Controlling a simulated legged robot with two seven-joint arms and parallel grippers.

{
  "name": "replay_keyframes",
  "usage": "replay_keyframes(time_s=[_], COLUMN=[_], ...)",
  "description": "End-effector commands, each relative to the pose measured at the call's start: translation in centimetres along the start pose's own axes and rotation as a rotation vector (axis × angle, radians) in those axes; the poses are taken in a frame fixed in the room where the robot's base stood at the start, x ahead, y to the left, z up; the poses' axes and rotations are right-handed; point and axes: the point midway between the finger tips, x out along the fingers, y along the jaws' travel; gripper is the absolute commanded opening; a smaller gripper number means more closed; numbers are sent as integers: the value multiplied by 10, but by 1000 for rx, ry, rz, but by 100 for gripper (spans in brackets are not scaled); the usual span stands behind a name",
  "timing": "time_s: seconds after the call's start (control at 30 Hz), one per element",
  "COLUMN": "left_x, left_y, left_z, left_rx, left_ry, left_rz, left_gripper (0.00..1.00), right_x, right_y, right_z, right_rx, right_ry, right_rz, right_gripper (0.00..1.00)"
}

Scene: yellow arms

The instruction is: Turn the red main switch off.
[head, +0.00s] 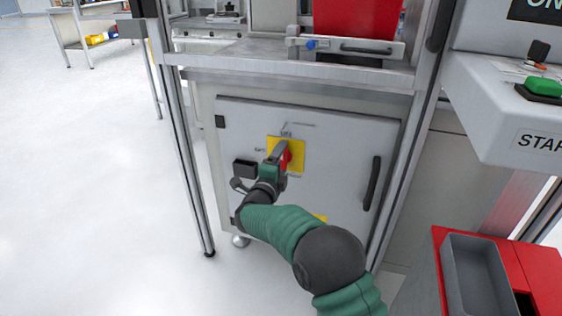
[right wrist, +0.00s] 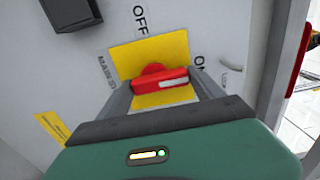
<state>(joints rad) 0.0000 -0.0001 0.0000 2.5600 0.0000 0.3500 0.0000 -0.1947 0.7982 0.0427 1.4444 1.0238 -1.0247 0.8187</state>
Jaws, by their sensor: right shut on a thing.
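The red main switch (head: 287,158) sits on a yellow plate (head: 298,146) on the grey cabinet door. My right gripper (head: 280,152) reaches it from the lower left and is shut on its red handle, hiding part of it. In the right wrist view the handle (right wrist: 160,83) lies between the two fingers, nearly level in the picture, its white mark at the right end. My left gripper is not in view.
A black box (head: 245,169) sits on the door left of the switch, and a black door handle (head: 372,183) is to its right. A red bin (head: 358,17) stands above the cabinet. A green start button (head: 543,87) is at the right. Open floor lies left.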

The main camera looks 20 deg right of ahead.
Motion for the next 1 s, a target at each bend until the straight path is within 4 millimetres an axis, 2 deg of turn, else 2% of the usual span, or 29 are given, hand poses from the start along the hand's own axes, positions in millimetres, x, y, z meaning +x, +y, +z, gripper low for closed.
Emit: replay_keyframes(time_s=[0.17, 0.37, 1.0], left_x=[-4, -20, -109], left_y=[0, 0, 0], left_z=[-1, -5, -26], left_rx=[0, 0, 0], left_ry=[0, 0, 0], left_rz=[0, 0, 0], left_gripper=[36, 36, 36], right_x=[0, -1, -1], right_y=[2, -1, 0], right_z=[0, 1, 5], right_rx=[-18, -90, -644], right_ry=[-1, -1, -4], right_rz=[5, 6, 9], right_gripper=[36, 36, 36])
